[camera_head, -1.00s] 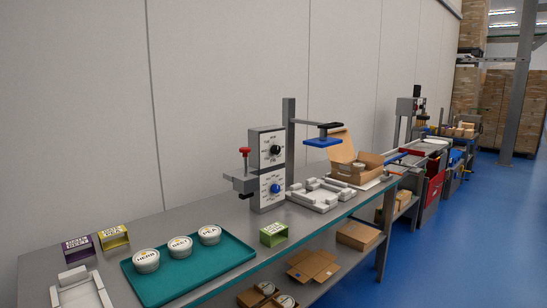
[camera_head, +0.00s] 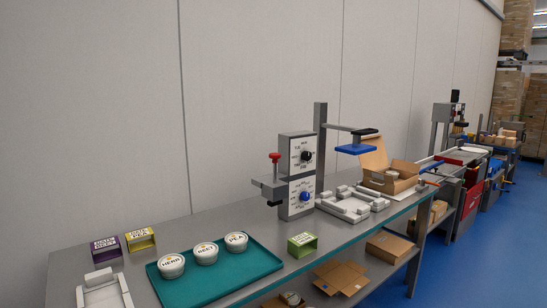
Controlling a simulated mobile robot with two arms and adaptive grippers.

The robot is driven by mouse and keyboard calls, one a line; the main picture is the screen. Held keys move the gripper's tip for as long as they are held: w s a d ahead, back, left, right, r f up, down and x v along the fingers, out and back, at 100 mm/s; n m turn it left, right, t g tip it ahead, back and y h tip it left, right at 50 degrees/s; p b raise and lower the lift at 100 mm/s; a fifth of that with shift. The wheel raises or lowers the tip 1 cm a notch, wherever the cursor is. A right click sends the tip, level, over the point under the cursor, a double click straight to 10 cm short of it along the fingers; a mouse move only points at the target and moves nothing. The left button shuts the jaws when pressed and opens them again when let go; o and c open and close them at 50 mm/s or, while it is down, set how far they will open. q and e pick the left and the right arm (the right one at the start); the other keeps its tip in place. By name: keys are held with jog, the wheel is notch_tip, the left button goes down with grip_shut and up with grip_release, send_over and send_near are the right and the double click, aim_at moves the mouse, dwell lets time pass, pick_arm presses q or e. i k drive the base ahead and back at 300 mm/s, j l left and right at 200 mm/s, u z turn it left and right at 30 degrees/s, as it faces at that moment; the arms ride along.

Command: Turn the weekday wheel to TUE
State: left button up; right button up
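The weekday wheel is on the front panel of a grey stamping station (camera_head: 297,175) on the metal bench. The panel has two dials: an upper one with a black knob (camera_head: 306,156) and a lower one with a blue knob (camera_head: 305,196). The upper dial seems to carry the weekday labels, but the print is too small to read surely. Which label either knob points at cannot be told. Neither of my grippers shows in the head view.
A teal tray (camera_head: 262,265) holds three labelled tubs. Purple, yellow and green sleeves (camera_head: 302,245) stand near it. A white fixture (camera_head: 345,212) and an open carton (camera_head: 392,184) are right of the station. A red-topped lever (camera_head: 275,158) sticks out at its left.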

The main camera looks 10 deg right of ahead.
aim_at(307, 156)
jog(key=i+l+u, duration=0.2)
jog(key=l, duration=0.15)
jog(key=i+l+u, duration=0.2)
jog(key=l, duration=0.2)
jog(key=l+u, duration=0.45)
jog(key=l, duration=0.35)
jog(key=i, duration=0.05)
